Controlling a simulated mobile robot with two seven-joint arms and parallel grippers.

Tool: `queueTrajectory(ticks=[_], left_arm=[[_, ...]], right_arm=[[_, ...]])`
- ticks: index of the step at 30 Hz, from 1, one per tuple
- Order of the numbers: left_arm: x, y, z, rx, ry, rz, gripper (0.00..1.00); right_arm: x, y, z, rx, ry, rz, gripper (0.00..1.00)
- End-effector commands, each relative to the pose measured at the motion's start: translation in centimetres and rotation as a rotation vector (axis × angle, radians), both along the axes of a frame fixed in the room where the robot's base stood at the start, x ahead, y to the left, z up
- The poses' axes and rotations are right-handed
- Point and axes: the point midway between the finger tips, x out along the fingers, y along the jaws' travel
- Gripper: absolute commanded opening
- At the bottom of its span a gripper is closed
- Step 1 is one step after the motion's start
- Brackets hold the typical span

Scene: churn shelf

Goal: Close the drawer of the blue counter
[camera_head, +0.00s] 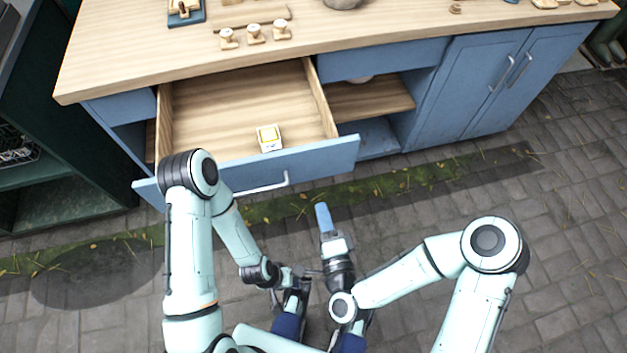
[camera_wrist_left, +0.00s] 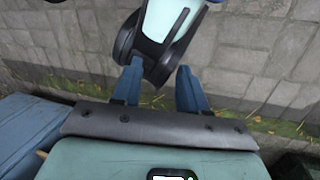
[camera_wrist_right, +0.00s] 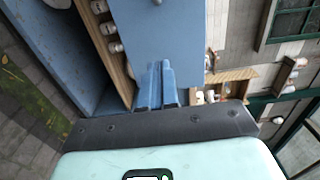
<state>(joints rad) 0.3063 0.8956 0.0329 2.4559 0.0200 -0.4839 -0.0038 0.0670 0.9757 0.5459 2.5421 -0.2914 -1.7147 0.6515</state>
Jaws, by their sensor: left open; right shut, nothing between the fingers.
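The drawer (camera_head: 215,120) of the blue counter (camera_head: 380,60) is pulled far out in the head view. Its blue front (camera_head: 315,160) has a silver bar handle (camera_head: 262,188). A small white and yellow box (camera_head: 269,138) sits inside, near the front. My right gripper (camera_head: 323,212) is shut and empty, in front of the drawer and apart from it; its fingers show together in the right wrist view (camera_wrist_right: 156,80). My left gripper (camera_wrist_left: 160,82) is open, with part of my own arm beyond its fingers. My left arm partly covers the drawer front's left end.
Wooden pieces (camera_head: 254,34) stand on the countertop (camera_head: 380,20). An open shelf (camera_head: 370,98) and closed cupboard doors (camera_head: 500,85) with handles are right of the drawer. A dark green shelf unit (camera_head: 60,190) stands at left. Paved floor in front of the counter is free.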

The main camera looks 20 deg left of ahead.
Motion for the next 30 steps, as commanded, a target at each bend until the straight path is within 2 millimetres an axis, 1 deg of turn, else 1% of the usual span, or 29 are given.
queueTrajectory(ticks=[1,3,4,6,9,15,21,30], left_arm=[[0.8,0.4,-1.2,0.011,-0.021,0.01,0.43],[1.9,0.9,-2.1,0.025,-0.05,0.022,0.43],[2.2,1.0,-1.9,0.028,-0.057,0.025,0.43],[2.0,1.0,-1.6,0.025,-0.052,0.023,0.43],[2.1,1.0,-1.7,0.026,-0.056,0.024,0.43],[2.5,1.2,-2.0,0.032,-0.066,0.028,0.43],[2.7,1.3,-2.1,0.034,-0.072,0.03,0.43],[2.7,1.3,-2.1,0.034,-0.072,0.031,0.43]], right_arm=[[0.4,0.2,-0.3,0.002,-0.003,0.0,0.0],[0.9,0.5,-0.3,0.002,-0.002,0.001,0.0],[1.5,0.9,-0.1,0.002,-0.002,-0.001,0.0],[2.9,1.8,0.1,0.003,-0.003,-0.001,0.0],[4.7,2.8,0.1,0.002,-0.003,-0.002,0.0],[7.3,4.5,0.0,0.002,0.0,-0.001,0.0],[8.4,5.2,0.0,0.001,0.002,0.0,0.0],[8.4,5.2,0.0,0.001,0.002,0.001,0.0]])
